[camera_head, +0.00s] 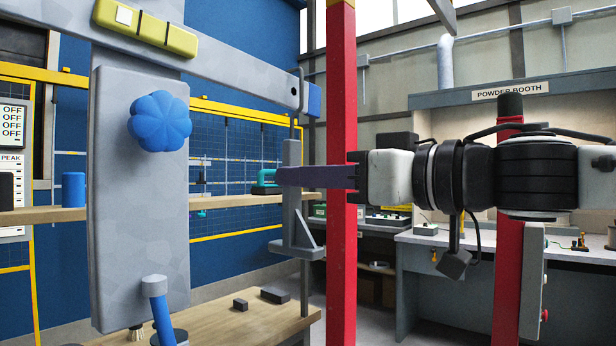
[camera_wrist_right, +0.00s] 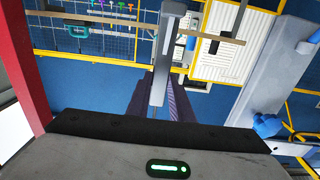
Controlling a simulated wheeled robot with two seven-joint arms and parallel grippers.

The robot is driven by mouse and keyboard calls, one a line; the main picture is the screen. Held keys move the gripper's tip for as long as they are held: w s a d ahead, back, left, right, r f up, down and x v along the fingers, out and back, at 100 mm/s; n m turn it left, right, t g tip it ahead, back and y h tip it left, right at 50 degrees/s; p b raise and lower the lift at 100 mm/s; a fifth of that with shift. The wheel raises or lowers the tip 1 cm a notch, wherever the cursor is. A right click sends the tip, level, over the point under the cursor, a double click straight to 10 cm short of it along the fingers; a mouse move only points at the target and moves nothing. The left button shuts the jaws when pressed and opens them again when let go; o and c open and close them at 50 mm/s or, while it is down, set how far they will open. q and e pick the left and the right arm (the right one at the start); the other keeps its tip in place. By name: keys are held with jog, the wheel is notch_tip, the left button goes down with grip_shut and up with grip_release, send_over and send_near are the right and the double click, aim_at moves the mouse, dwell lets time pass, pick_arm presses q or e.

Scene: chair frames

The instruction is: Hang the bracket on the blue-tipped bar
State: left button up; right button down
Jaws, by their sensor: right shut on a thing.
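The grey bracket (camera_head: 291,215) is upright, with a tall stem and a wider triangular foot at its lower end. My right gripper (camera_head: 283,176) reaches in from the right, its purple fingers shut on the stem. In the right wrist view the bracket (camera_wrist_right: 172,40) stands between the fingers (camera_wrist_right: 163,100). The grey bar (camera_head: 230,72) slopes down to the right and ends in a blue tip (camera_head: 314,100), above the bracket. My left gripper is not in view.
A grey upright panel (camera_head: 120,240) with a blue knob (camera_head: 159,121) stands left of the bracket. A red post (camera_head: 342,280) stands close by my right gripper. A wooden bench (camera_head: 245,325) with dark blocks lies below.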

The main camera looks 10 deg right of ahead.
jog(key=shift+f, duration=0.2)
jog(key=c, duration=1.5)
grip_release()
jog(key=shift+s+d+r, duration=0.15)
jog(key=shift+s+d, duration=0.15)
jog(key=shift+s, duration=0.05)
jog(key=shift+p+v, duration=2.65)
jog(key=shift+v, duration=0.9)
